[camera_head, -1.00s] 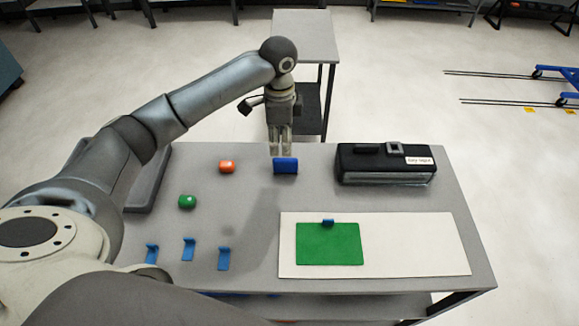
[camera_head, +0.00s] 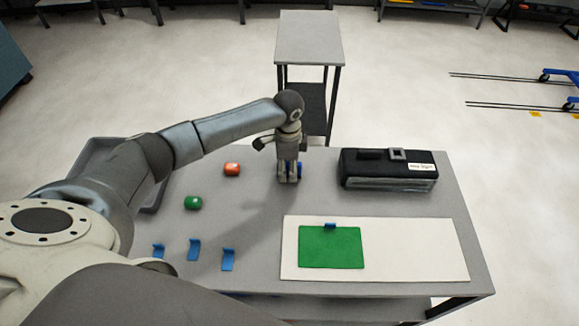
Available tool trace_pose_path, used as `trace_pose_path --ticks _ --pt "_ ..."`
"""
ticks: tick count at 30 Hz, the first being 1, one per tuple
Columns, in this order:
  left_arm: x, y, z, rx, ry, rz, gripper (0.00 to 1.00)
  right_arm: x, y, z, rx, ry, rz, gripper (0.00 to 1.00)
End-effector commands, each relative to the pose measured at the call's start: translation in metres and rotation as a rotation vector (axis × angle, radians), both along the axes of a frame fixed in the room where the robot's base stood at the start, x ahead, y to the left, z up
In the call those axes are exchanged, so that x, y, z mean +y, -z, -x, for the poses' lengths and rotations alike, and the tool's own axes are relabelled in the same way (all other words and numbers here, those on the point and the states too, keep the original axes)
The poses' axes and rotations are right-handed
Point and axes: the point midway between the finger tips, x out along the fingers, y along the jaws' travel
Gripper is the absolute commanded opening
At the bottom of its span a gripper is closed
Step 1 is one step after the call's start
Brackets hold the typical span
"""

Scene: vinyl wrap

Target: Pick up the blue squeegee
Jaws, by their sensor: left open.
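The blue squeegee (camera_head: 299,171) stands on the grey table near its far edge. Most of it is hidden behind my left gripper, with a small blue part showing at the right of the fingers. My left gripper (camera_head: 288,179) points straight down at the squeegee, with its fingers low near the table top. Its fingers are open, and whether they touch the squeegee cannot be told. My right gripper is not in view.
Several blue clips (camera_head: 194,249) stand at front left. A black box (camera_head: 388,168) is at right. A white board (camera_head: 420,250) with a green sheet (camera_head: 331,248) lies in front. A grey tray (camera_head: 95,160) is at left.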

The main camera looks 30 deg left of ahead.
Motion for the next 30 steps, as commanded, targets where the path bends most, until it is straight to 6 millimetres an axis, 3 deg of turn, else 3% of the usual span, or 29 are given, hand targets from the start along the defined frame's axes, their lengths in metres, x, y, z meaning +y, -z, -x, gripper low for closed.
trace_pose_path --ticks 7,18,30 --pt "0.0000 0.0026 -0.0002 -0.001 0.000 0.000 0.43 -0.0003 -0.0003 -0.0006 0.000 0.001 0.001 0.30" --pt "0.0001 0.0022 -0.0002 -0.001 0.000 0.000 0.00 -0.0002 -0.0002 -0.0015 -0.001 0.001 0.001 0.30" --pt "0.0003 -0.0022 -0.0009 -0.003 0.000 0.001 0.00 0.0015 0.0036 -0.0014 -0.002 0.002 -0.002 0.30"
